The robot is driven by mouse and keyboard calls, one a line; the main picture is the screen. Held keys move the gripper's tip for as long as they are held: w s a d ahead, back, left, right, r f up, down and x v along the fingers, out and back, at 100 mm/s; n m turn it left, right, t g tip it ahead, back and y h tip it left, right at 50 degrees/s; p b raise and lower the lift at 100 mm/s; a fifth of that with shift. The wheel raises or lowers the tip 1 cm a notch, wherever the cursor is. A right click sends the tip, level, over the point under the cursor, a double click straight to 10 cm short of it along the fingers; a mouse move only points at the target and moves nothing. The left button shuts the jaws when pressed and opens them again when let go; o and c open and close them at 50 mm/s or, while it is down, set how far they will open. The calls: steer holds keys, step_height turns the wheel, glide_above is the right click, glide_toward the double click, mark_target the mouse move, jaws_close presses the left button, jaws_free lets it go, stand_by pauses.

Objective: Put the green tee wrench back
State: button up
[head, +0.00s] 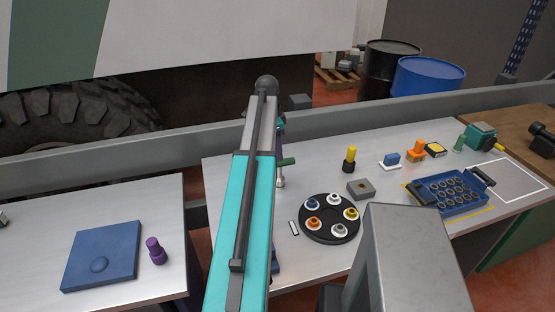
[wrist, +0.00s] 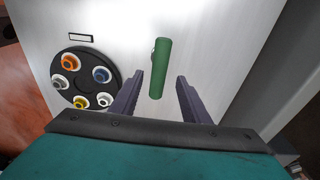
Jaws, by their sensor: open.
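The green tee wrench (wrist: 160,68) shows in the wrist view as a green handle bar seen from above, over the pale bench top. In the head view the green tee wrench (head: 287,162) stands upright on the bench, its handle partly hidden by my arm, with a pale metal shaft and foot below. My gripper (wrist: 159,79) is open and empty, one finger on each side of the handle in the picture. I cannot tell how far above the handle the fingers are. In the head view my gripper is mostly hidden behind my arm.
A black round tray (head: 329,237) with several coloured ring pieces lies close by, left of the wrench in the wrist view. A grey block (head: 361,189), a yellow-topped black piece (head: 350,158) and a blue crate (head: 449,193) stand to the right. A white outlined area (head: 515,181) is bare.

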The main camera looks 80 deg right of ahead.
step_height(320, 180, up, 6)
steer(key=b, duration=0.1)
steer(key=shift+w+a+r+b, duration=0.2)
steer(key=shift+w+b, duration=0.1)
stand_by(0.7)
steer(key=shift+w, duration=0.1)
